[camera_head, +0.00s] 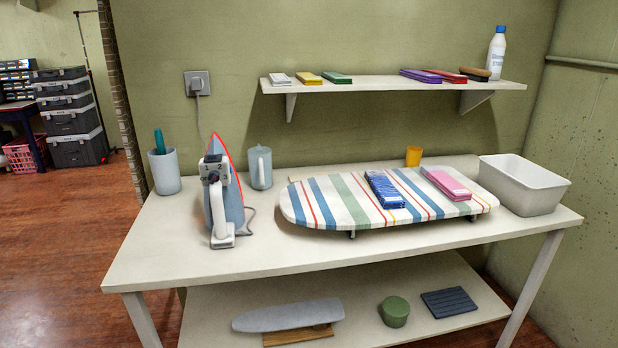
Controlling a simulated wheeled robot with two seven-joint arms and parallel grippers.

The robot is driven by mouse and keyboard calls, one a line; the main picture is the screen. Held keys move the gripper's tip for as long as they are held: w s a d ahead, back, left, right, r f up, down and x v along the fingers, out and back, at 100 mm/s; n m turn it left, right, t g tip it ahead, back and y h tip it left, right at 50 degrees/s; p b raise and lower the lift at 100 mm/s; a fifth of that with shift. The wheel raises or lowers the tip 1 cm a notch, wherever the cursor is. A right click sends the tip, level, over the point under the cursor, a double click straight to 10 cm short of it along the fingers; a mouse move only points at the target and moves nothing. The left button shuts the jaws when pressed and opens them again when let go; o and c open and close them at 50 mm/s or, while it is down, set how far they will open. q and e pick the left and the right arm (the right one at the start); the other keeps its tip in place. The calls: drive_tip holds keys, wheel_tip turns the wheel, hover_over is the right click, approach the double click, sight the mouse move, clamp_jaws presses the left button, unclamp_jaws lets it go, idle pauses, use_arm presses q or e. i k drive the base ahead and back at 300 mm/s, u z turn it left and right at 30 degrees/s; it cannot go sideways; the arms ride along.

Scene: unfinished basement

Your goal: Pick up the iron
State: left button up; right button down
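The iron (232,200) stands upright on its heel at the left part of the white table (180,245). Its blue body and red-edged soleplate point up, and its white handle with a dial faces me. A grey cord shows beside its base, and another runs from the wall plug (197,84) down behind it. Neither of my grippers shows in the head view.
A striped ironing board (350,208) with blue and pink folded cloths is right of the iron. A cup (164,171) and a jug (261,168) stand behind it. A white basin (522,187) is at the right. A wall shelf (380,83) hangs above. The table's front left is clear.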

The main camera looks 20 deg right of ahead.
sight(219, 190)
drive_tip(key=u, duration=0.3)
drive_tip(key=i, duration=0.85)
drive_tip(key=z, duration=0.1)
